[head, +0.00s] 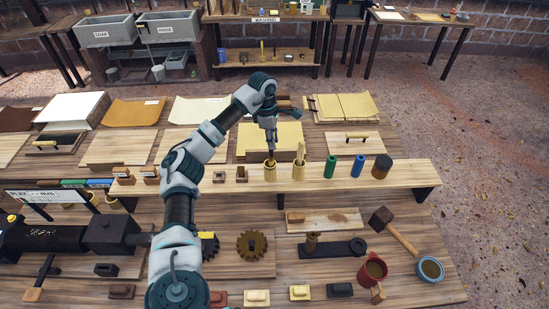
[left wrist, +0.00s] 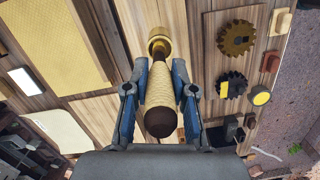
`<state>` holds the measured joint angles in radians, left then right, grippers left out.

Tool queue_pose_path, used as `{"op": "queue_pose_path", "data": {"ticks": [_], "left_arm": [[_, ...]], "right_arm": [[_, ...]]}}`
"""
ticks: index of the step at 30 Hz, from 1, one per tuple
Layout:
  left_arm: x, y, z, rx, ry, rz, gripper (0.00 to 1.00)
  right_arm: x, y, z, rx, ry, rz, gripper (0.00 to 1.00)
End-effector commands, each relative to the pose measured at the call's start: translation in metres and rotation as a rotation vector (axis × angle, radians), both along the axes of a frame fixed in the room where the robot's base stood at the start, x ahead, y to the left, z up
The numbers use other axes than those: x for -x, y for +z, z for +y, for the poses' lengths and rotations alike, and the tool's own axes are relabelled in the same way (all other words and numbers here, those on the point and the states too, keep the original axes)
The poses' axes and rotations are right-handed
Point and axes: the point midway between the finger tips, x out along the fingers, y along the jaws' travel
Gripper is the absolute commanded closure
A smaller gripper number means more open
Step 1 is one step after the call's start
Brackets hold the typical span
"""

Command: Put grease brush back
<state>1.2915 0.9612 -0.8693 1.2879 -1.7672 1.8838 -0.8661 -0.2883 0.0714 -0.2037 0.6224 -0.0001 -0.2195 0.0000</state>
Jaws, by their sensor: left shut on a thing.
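My left gripper (head: 269,143) is shut on the grease brush (left wrist: 160,92) above the raised wooden shelf. In the left wrist view the brush has a pale cord-wound handle with a dark brown end, between the two fingers (left wrist: 159,95). Its far end meets a brass-coloured cup (left wrist: 158,40). In the head view this cup (head: 270,174) stands on the shelf right below the gripper, and the brush looks upright and lined up with it. I cannot tell how deep the brush sits in the cup. My right gripper is not in view.
The shelf (head: 408,174) also holds small wooden blocks (head: 219,177), a wooden stand (head: 299,171), a green roller (head: 330,167), a blue roller (head: 357,166) and a brown jar (head: 381,167). Gears (head: 252,245), a mallet (head: 393,229) and cups (head: 430,269) lie in front.

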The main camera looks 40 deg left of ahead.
Motion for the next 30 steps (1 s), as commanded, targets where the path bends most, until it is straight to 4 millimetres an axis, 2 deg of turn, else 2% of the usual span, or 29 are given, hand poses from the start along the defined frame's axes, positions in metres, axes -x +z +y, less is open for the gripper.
{"op": "queue_pose_path", "data": {"ticks": [1, 3, 7, 11, 14, 17, 20, 21, 24, 30], "left_arm": [[0.000, -0.010, 0.002, 0.001, 0.001, 0.004, 1.00], [-0.001, -0.021, 0.004, 0.003, 0.000, 0.003, 1.00], [-0.004, -0.036, 0.009, 0.008, 0.000, 0.006, 1.00], [-0.004, -0.054, 0.011, 0.010, -0.001, 0.009, 1.00], [-0.003, -0.067, 0.011, 0.010, 0.001, 0.007, 1.00], [-0.003, -0.070, 0.010, 0.008, 0.001, 0.002, 1.00], [-0.003, -0.070, 0.009, 0.005, 0.001, 0.003, 1.00], [-0.003, -0.070, 0.008, 0.005, 0.001, 0.005, 0.70], [-0.004, -0.069, 0.005, 0.003, 0.001, 0.004, 0.50], [-0.004, -0.069, 0.006, 0.005, 0.000, 0.003, 0.50]], "right_arm": [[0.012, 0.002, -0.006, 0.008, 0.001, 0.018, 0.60], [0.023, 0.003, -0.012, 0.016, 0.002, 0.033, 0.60], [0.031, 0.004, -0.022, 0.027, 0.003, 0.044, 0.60], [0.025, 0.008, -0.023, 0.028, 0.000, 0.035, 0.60], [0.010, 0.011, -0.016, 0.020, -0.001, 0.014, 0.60], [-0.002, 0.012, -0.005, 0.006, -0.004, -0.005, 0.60], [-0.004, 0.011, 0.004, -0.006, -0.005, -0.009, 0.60], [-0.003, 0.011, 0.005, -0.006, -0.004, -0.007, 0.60], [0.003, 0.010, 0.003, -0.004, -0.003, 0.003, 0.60], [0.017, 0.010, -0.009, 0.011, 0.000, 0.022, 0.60]]}}
